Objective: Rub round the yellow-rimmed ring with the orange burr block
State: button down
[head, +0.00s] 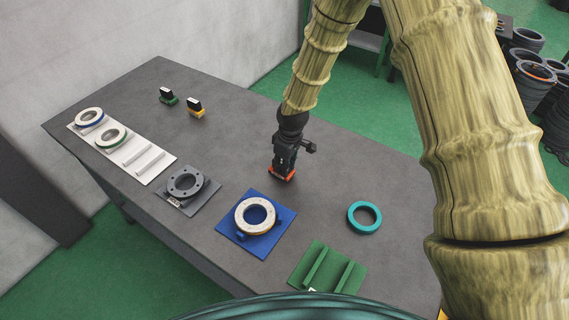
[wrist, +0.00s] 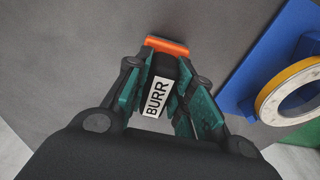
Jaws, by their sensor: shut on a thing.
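My gripper (wrist: 158,92) is shut on the orange burr block (wrist: 166,46), whose dark handle carries a white "BURR" label between the fingers. In the head view my gripper (head: 285,160) points down, with the orange block (head: 282,174) at its tip, at or just above the grey table; I cannot tell if it touches. The yellow-rimmed ring (head: 242,217) lies on a blue plate (head: 262,250), nearer and to the left of my gripper. In the wrist view the yellow-rimmed ring (wrist: 272,88) is at the right edge, partly cut off, apart from the block.
Green and yellow handled blocks (head: 168,97) (head: 196,107) stand at the back. A white rack (head: 157,173) holds two rings at the left. A grey flange (head: 185,184), a teal ring (head: 364,217) and a green slotted plate (head: 307,277) lie around. Table between block and ring is clear.

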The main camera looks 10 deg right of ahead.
jog(key=shift+s, duration=0.1)
jog(key=shift+s+r, duration=0.2)
jog(key=shift+s, duration=0.25)
jog(key=shift+w+f, duration=0.35)
jog(key=shift+f, duration=0.2)
jog(key=c, duration=1.2)
grip_release()
jog(key=shift+s+r, duration=0.2)
jog(key=shift+c, duration=0.2)
jog(key=shift+w+f, duration=0.1)
jog(key=shift+s+r+b, duration=0.2)
jog(key=shift+r+b, duration=0.75)
jog(key=shift+r, duration=0.3)
jog(key=shift+s+r+b, duration=0.15)
jog(key=shift+r+b, duration=0.75)
jog(key=shift+r, duration=0.35)
jog(key=shift+s+d+r+b, duration=0.15)
jog(key=shift+r+b, duration=0.2)
jog(key=shift+r, duration=1.15)
jog(key=shift+s+d+r+b, duration=0.15)
jog(key=shift+r+b, duration=0.15)
jog(key=shift+r, duration=1.15)
